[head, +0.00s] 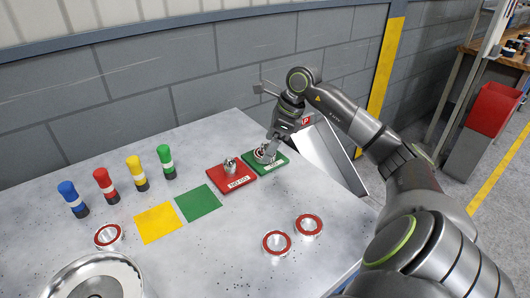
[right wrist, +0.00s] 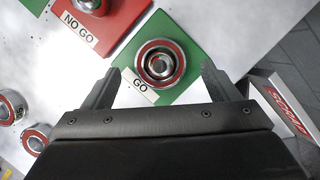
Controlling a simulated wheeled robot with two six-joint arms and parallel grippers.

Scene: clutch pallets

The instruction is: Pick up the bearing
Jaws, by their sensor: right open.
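A bearing (right wrist: 179,65) with a red ring sits around the metal post of the green GO plate (right wrist: 195,35) in the right wrist view. In the head view the green plate (head: 281,164) is at the table's far right, and the bearing is partly hidden by my right gripper (head: 269,153). My right gripper (right wrist: 161,72) is open, with one finger on each side of the bearing in the picture; I see no finger touching it. Two more bearings (head: 265,246) (head: 317,232) lie on the table's near right, and another (head: 100,243) lies at the left. My left gripper is not in view.
The red NO GO plate (head: 218,180) with a bare post stands beside the green plate. Yellow (head: 158,223) and green (head: 199,203) squares and several coloured cylinders (head: 135,173) are left of it. A large metal round part (head: 60,285) is at lower left. The table's centre front is clear.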

